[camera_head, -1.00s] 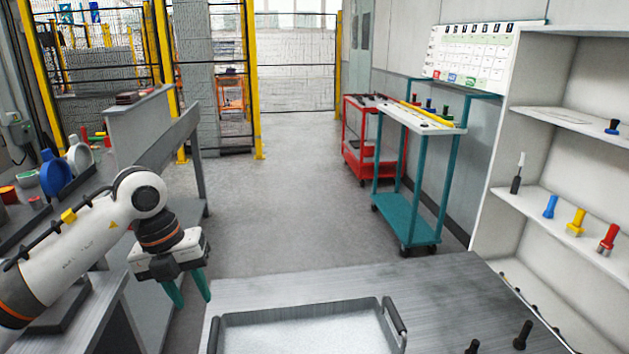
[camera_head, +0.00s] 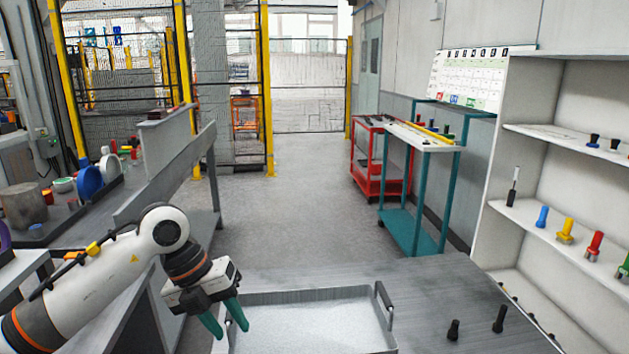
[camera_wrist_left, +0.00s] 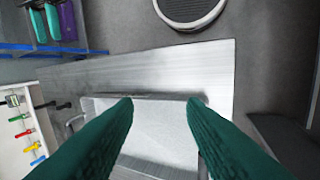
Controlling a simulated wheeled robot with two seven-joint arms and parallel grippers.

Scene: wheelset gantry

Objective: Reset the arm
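My left arm comes in from the left in the head view. My left gripper (camera_head: 231,329) has two teal fingers that stand apart with nothing between them. It hangs over the left edge of a grey metal tray (camera_head: 380,318) on the table. In the left wrist view the fingers (camera_wrist_left: 160,108) are spread wide, and the tray (camera_wrist_left: 150,97) lies below and between them. My right gripper shows in neither view.
The grey table (camera_head: 430,300) carries black knob-like parts (camera_head: 498,319) to the right of the tray. A white shelf (camera_head: 525,232) with coloured tools stands at the right. A teal cart (camera_head: 412,222) and a red cart (camera_head: 372,185) stand behind. The floor (camera_head: 300,190) between is clear.

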